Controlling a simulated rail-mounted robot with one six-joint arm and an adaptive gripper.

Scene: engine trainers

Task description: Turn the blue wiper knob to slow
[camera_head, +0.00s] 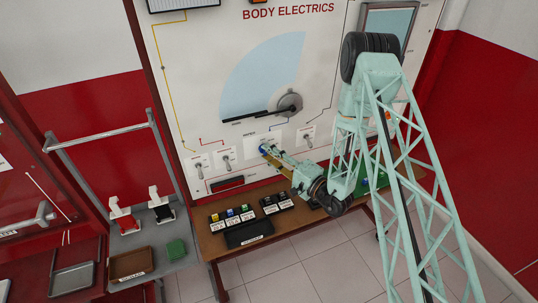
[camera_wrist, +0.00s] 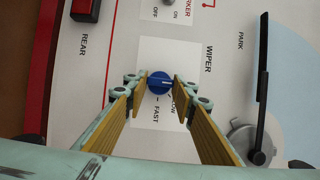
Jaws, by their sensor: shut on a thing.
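The blue wiper knob (camera_wrist: 159,83) is on the white panel beside the "WIPER" label, with "SLOW" and "FAST" printed next to it. Its pale pointer line lies sideways in the wrist view, toward the right finger. My gripper (camera_wrist: 158,84) has its two yellow-padded fingers on either side of the knob and is shut on it. In the head view my gripper (camera_head: 267,151) reaches the panel from the right, and the knob (camera_head: 263,148) shows only as a small blue spot at the fingertips. Part of the "SLOW" label is hidden by the right finger.
A black wiper arm (camera_wrist: 263,80) and its grey hub (camera_wrist: 250,140) are to the right in the wrist view. Toggle switches (camera_head: 226,160) flank the knob on the panel (camera_head: 185,80). A shelf (camera_head: 215,243) below holds labelled trays (camera_head: 247,233) and small coloured parts.

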